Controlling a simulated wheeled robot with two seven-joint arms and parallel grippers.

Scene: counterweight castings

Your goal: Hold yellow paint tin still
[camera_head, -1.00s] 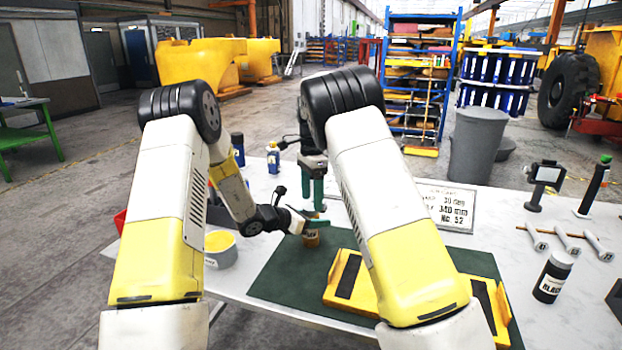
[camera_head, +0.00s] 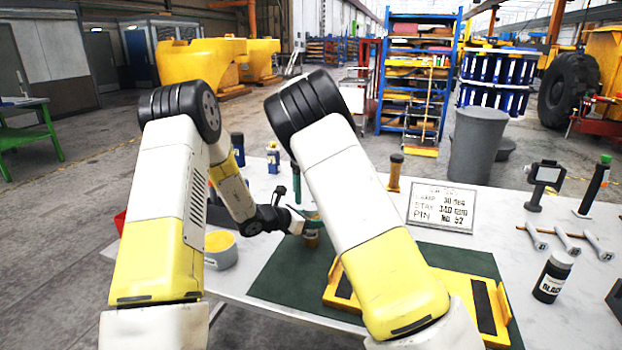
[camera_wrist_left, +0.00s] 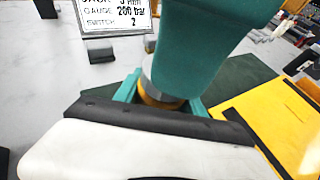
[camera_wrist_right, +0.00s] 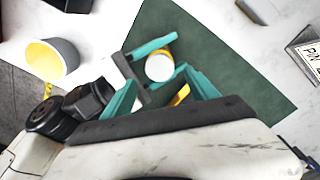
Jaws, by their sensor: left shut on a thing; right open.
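The yellow paint tin (camera_head: 312,240) stands on the green mat, partly hidden by gripper parts. In the right wrist view its pale round top and yellow side (camera_wrist_right: 160,67) show between the teal fingers of my left gripper (camera_wrist_right: 167,61). My left gripper is shut around it from the side; in the left wrist view the tin (camera_wrist_left: 160,92) sits between the fingers. My right gripper (camera_wrist_right: 161,92) is open above the tin, with nothing seen in it. One of its teal fingers blocks much of the left wrist view. In the head view, my right forearm partly hides this gripper.
A grey pot with yellow inside (camera_head: 221,250) stands left of the green mat (camera_head: 275,278). A yellow casting (camera_head: 338,292) lies on the mat's right part. A black bottle (camera_head: 553,277) stands right.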

